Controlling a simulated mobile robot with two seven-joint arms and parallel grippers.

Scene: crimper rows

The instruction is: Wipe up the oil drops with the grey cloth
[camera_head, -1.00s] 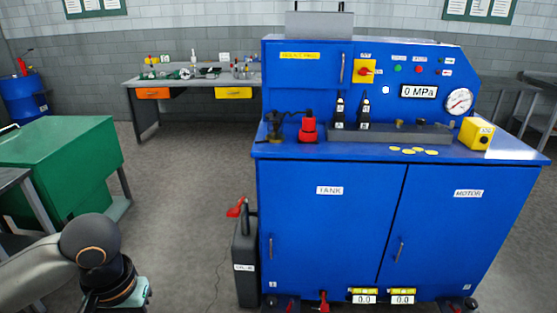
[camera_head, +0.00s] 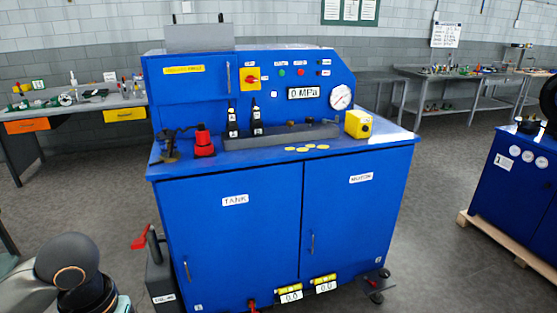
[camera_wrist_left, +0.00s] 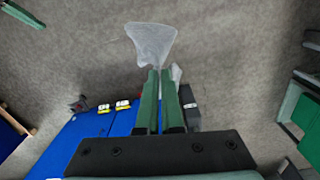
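Several yellow oil drops (camera_head: 306,148) lie on the top of the blue hydraulic bench (camera_head: 232,240), in front of the dark grey block. The pale grey cloth (camera_wrist_left: 152,42) shows in the left wrist view, crumpled between and beyond the green fingertips of my left gripper (camera_wrist_left: 160,72). That gripper is shut on the cloth, and a small fold sticks out on the right side of the fingers. In the head view only my left arm shows at the lower left, and its fingers are out of frame. My right gripper is in neither view.
A red-topped part (camera_head: 204,143), black levers (camera_head: 232,124) and a yellow box (camera_head: 358,124) stand on the bench top near the drops. A dark canister (camera_head: 159,275) stands on the floor at the bench's left. Another blue cabinet (camera_head: 515,185) stands on the right.

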